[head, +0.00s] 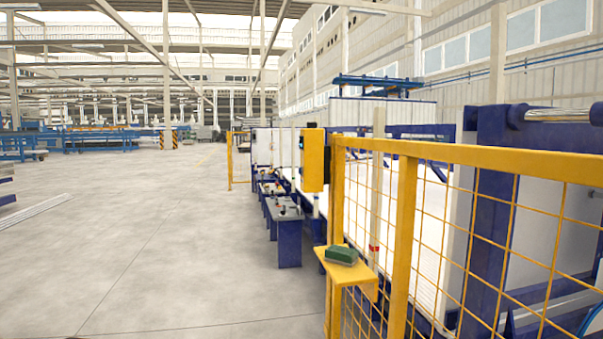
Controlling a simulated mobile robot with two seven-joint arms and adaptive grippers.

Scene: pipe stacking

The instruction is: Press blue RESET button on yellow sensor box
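A yellow box (313,160) is mounted at the end of the yellow fence, right of the middle of the head view. It looks like the sensor box, seen at an angle from some distance. No blue button can be made out on it at this size. Neither of my grippers shows in the head view.
A yellow mesh fence (403,240) runs along the right side. A small yellow stand (352,275) holds a dark green object (341,256). Grey-blue benches (288,230) stand beyond it. The concrete floor (150,240) on the left is wide and clear; metal pipes (35,212) lie at the far left.

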